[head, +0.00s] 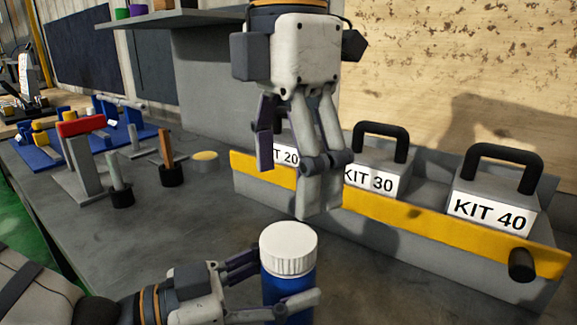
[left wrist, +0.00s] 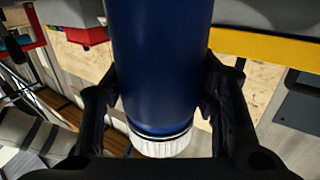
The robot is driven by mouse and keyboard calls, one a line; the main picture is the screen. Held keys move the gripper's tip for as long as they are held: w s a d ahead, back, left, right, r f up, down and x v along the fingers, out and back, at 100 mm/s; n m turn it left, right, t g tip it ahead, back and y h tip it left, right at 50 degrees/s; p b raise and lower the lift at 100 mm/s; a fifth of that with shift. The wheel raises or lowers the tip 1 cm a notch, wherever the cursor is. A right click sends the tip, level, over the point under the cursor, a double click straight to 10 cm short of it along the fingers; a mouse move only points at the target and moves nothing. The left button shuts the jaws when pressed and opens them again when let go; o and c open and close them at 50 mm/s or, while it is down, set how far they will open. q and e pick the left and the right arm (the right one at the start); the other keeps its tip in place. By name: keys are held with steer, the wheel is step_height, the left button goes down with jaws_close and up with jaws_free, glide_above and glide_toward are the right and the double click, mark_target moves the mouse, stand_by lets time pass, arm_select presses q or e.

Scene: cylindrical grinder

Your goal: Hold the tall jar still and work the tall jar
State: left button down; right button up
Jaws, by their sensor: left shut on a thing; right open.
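The tall jar (head: 289,250) is blue with a ribbed white lid and stands upright at the bottom middle of the head view. My left gripper (head: 275,283) is shut on the jar's blue body, below the lid. In the left wrist view the jar (left wrist: 160,65) lies between the two fingers (left wrist: 165,105), with its white lid (left wrist: 160,145) at the bottom. My right gripper (head: 290,180) is open and empty, pointing down above the lid and apart from it. The jar's lower part is out of the head view.
A grey holder with a yellow front strip (head: 430,222) bears handled blocks marked KIT 20, KIT 30 (head: 375,170) and KIT 40 (head: 495,195) behind the jar. A red-topped stand (head: 85,150), small black cups (head: 171,175) and blue fixtures stand at left. The grey bench (head: 150,235) is clear in front of them.

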mark_target(289, 237)
step_height(289, 237, down, 8)
stand_by(0.5)
steer(key=c, duration=1.2)
steer(key=m, duration=0.5)
steer(key=shift+m, duration=0.3)
steer(key=m, duration=0.3)
steer(key=shift+m, duration=0.4)
steer(key=m, duration=0.6)
